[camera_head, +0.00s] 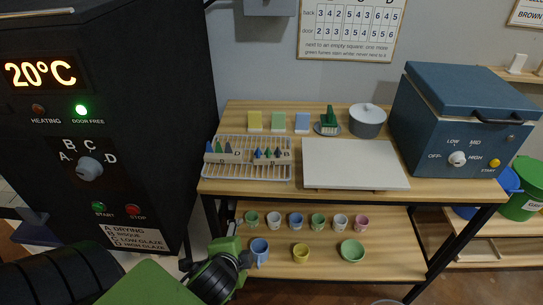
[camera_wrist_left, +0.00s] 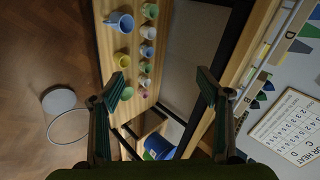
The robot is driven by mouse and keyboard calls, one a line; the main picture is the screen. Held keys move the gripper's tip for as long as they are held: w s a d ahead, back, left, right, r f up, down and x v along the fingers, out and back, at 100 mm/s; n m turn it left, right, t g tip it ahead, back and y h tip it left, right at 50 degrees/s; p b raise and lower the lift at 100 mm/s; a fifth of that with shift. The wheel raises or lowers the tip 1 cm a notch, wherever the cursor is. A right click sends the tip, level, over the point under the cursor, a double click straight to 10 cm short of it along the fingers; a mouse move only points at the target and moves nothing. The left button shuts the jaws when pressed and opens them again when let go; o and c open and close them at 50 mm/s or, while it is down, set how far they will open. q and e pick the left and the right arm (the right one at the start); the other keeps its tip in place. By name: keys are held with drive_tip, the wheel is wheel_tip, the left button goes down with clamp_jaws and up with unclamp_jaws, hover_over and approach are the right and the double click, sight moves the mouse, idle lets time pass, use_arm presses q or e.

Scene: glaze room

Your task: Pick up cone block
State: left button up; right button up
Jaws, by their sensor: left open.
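Two pale cone blocks lie in the white wire rack (camera_head: 248,179) on the upper tabletop in the head view. The left cone block (camera_head: 223,158) carries larger blue, green and dark cones; the right cone block (camera_head: 272,162) carries smaller ones. Cones also show at the right of the left wrist view (camera_wrist_left: 262,95). My left gripper (camera_head: 240,252) is open and empty, low in front of the table, below and apart from the rack. In the left wrist view its fingers (camera_wrist_left: 160,88) stand wide apart. My right gripper is not in view.
A white board (camera_head: 355,164) lies right of the rack. Behind are coloured tiles (camera_head: 278,121), a green piece on a dish (camera_head: 328,129) and a lidded pot (camera_head: 367,122). Cups stand on the lower shelf (camera_head: 330,270). A black kiln (camera_head: 110,110) stands left, a blue one (camera_head: 450,130) right.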

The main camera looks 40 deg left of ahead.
use_arm(q)
drive_tip(key=w+a+r+m+t+y, duration=0.2)
drive_tip(key=w+a+r+m+t, duration=0.25)
drive_tip(key=r+m, duration=0.2)
drive_tip(key=m+t+h, duration=0.2)
drive_tip(key=m+t, duration=0.3)
drive_tip(key=m, duration=1.2)
approach(267, 149)
drive_tip(key=p+x, duration=0.1)
drive_tip(key=x, duration=0.3)
drive_tip(key=shift+w+a+r+p, duration=0.1)
drive_tip(key=shift+p, duration=0.25)
drive_tip(key=shift+p+x, duration=0.55)
drive_tip(key=shift+x, duration=2.65)
drive_tip(key=c, duration=1.3)
